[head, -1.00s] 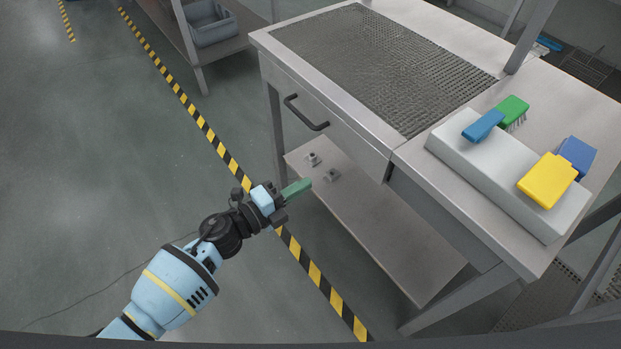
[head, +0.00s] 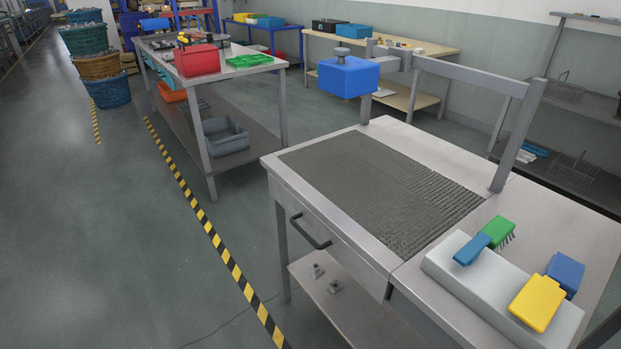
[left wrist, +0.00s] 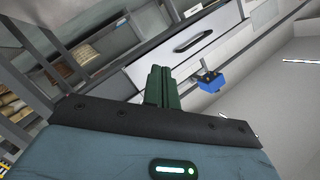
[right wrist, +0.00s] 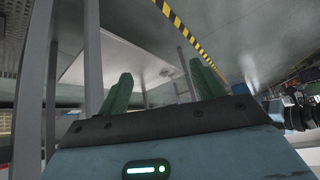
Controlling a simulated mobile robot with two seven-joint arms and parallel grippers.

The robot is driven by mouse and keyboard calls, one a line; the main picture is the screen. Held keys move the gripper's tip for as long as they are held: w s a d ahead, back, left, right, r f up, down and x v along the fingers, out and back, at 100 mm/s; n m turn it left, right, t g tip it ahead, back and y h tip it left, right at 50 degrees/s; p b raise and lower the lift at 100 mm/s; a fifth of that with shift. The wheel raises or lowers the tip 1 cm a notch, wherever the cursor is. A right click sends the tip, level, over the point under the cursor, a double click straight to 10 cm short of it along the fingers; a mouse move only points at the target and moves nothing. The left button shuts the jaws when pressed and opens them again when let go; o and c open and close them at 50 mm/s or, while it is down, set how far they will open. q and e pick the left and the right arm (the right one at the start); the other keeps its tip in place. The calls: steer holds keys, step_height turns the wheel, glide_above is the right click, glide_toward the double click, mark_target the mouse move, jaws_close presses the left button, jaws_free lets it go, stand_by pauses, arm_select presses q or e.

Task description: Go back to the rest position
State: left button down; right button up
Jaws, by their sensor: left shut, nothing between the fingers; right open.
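Neither gripper shows in the head view. In the left wrist view my left gripper (left wrist: 162,86) has its two green fingers together with nothing between them. The drawer front with its dark handle (left wrist: 194,40) lies beyond the fingertips, apart from them. In the right wrist view my right gripper (right wrist: 158,88) has its green fingers spread wide, with nothing between them. Table legs and a pale shelf underside (right wrist: 150,50) lie beyond it. The steel bench (head: 400,140) with its mesh top (head: 375,180) stands in the middle of the head view.
A white block (head: 470,275) on the bench bears blue, green and yellow brushes. A blue box (head: 348,78) hangs from the bench's frame. Another table (head: 215,60) with a red bin stands behind. Striped floor tape (head: 225,255) runs left of the bench; the floor at left is clear.

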arm_select(q)
steer(key=s+a+n+g+y+p, duration=0.1)
steer(key=s+a+n+y, duration=0.1)
steer(key=s, duration=0.6)
steer(key=s+a+f+n+g+y+p, duration=0.1)
steer(key=s+a+n+g+p, duration=0.1)
steer(key=s+a+n, duration=0.3)
steer(key=s+a+n+g+y+p, duration=0.2)
steer(key=s+n, duration=0.3)
steer(key=s, duration=0.6)
steer(key=shift+a+f+y, duration=0.3)
steer(key=shift+a+f, duration=0.05)
steer(key=shift+a, duration=0.55)
arm_select(e)
steer(key=w+r+t, duration=0.1)
steer(key=w+r, duration=0.3)
steer(key=r, duration=0.3)
steer(key=shift+d, duration=0.35)
arm_select(q)
steer(key=shift+s, duration=0.15)
